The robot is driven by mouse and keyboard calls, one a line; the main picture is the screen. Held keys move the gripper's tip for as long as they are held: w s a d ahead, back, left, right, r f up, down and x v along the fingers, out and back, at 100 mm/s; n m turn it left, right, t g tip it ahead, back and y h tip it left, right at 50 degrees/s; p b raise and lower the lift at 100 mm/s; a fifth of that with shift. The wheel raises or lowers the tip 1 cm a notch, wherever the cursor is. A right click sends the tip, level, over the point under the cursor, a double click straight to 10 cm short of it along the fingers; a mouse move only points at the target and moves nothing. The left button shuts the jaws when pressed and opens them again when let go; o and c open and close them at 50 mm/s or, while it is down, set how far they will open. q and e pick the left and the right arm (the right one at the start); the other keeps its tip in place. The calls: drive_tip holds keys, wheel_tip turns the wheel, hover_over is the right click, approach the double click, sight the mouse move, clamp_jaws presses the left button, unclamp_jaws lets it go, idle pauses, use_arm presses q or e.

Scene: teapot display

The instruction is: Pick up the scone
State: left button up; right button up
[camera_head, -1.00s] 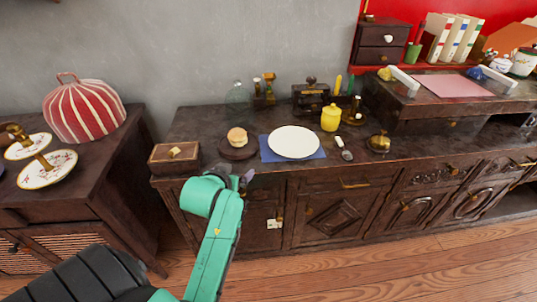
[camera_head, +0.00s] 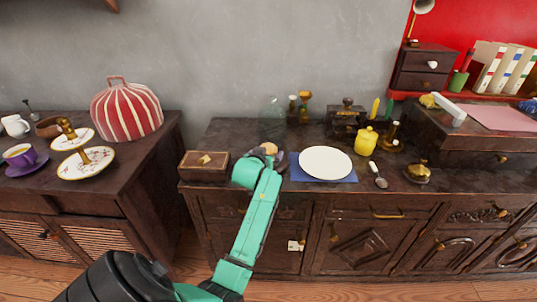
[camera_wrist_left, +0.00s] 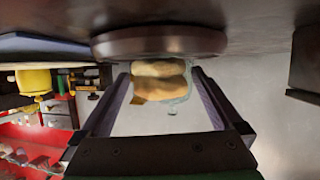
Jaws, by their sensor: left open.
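The scone (camera_head: 270,147) is a pale tan, round bun on a dark round board on the wooden sideboard. In the head view my left arm covers part of it and most of the board. The left wrist view is upside down; there the scone (camera_wrist_left: 158,82) hangs below the board (camera_wrist_left: 160,42). My left gripper (camera_wrist_left: 159,74) is open, its two dark fingers pointing at the scone, one on each side of it in the picture. I cannot tell whether they touch it. In the head view the fingers are hidden behind my wrist. My right gripper is not in view.
A wooden box (camera_head: 204,166) stands left of the scone. A white plate (camera_head: 325,162) on a blue mat (camera_head: 297,175) lies close on the right. A clear glass vessel (camera_head: 272,118) stands behind. A yellow jar (camera_head: 366,141) is further right.

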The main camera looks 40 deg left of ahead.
use_arm(q)
drive_tip(key=shift+s+r, duration=0.1)
drive_tip(key=shift+c, duration=0.6)
drive_tip(key=c, duration=1.1)
